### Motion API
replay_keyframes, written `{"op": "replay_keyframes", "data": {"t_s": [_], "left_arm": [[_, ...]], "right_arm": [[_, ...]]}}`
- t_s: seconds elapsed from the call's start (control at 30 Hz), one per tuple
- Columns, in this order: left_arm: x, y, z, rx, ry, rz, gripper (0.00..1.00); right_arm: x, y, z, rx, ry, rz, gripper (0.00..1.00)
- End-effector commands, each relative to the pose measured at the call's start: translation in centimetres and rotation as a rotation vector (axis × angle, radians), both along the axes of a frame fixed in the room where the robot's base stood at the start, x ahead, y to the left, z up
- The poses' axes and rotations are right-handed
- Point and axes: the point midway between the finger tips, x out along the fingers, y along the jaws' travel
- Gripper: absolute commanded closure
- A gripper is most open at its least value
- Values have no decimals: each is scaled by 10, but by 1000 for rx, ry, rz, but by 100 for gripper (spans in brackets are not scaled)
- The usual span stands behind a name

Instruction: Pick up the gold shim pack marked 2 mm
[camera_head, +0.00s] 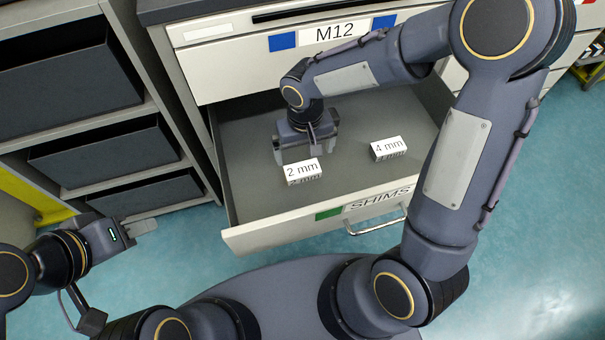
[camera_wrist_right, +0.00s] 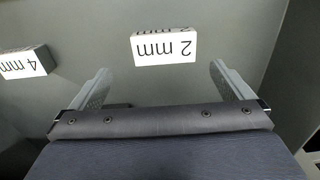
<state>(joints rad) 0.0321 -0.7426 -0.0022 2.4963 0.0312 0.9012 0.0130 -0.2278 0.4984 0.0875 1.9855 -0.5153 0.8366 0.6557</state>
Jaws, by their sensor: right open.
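The shim pack marked 2 mm (camera_head: 302,171) is a small block in the open drawer, left of the drawer's middle. Its visible faces look white or pale, with no gold showing. It also appears in the wrist view (camera_wrist_right: 164,47), just beyond the fingertips and between their lines. My right gripper (camera_head: 306,150) is open and empty inside the drawer, just behind the pack. Its two fingers are spread wide in the wrist view (camera_wrist_right: 159,72). My left gripper (camera_head: 140,227) is outside the drawer at the lower left; its jaw gap is not clear.
A similar block marked 4 mm (camera_head: 388,149) lies to the right in the drawer. The drawer front (camera_head: 320,212) is labelled SHIMS and has a handle. A closed drawer labelled M12 (camera_head: 335,32) is above. Shelves with dark bins (camera_head: 105,155) stand at the left.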

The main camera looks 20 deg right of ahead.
Motion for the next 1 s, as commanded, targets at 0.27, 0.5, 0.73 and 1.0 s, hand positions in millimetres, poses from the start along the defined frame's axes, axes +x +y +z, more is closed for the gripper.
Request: {"op": "replay_keyframes", "data": {"t_s": [0.27, 0.5, 0.73, 1.0], "left_arm": [[0, 0, -8, 0, 0, 0, 64], [0, 0, -16, 0, 0, 0, 64], [0, 0, -17, 0, 0, 0, 64], [0, 0, -16, 0, 0, 0, 64]], "right_arm": [[-1, 2, -34, -2, 6, 0, 0], [-3, 6, -69, -2, 6, 0, 0], [-2, 6, -76, -1, 3, 0, 0], [-2, 6, -76, -1, 2, 0, 20]]}}
